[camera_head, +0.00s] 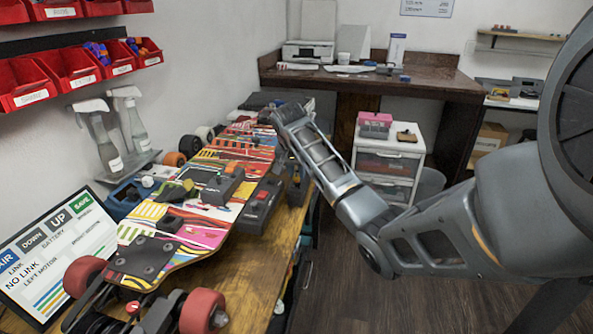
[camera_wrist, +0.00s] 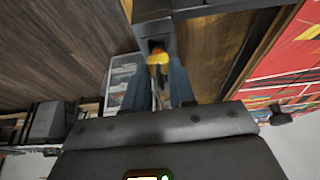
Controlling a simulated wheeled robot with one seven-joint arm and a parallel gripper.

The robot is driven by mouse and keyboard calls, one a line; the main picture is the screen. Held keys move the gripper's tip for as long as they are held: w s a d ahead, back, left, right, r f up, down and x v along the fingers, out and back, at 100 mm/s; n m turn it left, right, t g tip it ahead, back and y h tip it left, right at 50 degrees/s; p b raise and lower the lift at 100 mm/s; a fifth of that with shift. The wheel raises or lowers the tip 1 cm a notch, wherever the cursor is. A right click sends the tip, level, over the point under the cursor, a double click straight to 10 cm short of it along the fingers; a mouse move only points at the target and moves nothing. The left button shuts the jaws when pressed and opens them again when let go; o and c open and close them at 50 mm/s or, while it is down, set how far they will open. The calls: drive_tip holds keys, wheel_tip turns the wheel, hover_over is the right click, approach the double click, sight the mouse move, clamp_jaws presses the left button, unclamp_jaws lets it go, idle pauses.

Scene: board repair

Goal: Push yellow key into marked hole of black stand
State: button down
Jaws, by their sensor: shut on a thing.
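My gripper (camera_wrist: 158,84) is shut on the yellow key (camera_wrist: 158,59), held between its two fingertips. In the wrist view the key's yellow end is right at a dark opening in the black stand (camera_wrist: 190,10). I cannot tell whether it touches the stand or is inside the opening. In the head view my gripper (camera_head: 296,182) hangs at the right edge of the workbench, and the key cannot be made out. A dark block there (camera_head: 260,205), beside the gripper, appears to be the stand. The hole's marking is not clear.
A colourful skateboard (camera_head: 222,155) with red wheels lies along the wooden workbench (camera_head: 250,275), left of my gripper. A tilted screen (camera_head: 55,255) stands at the front left. A white drawer unit (camera_head: 388,150) stands behind to the right. The floor to the right is clear.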

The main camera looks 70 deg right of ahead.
drive_tip(key=shift+f+p, duration=0.35)
drive_tip(key=shift+f, duration=0.65)
idle(1.9)
drive_tip(key=c, duration=0.6)
unclamp_jaws()
drive_tip(key=shift+r+p, duration=1.6)
drive_tip(key=shift+p, duration=0.3)
drive_tip(key=shift+r+p, duration=2.95)
drive_tip(key=shift+p, duration=0.05)
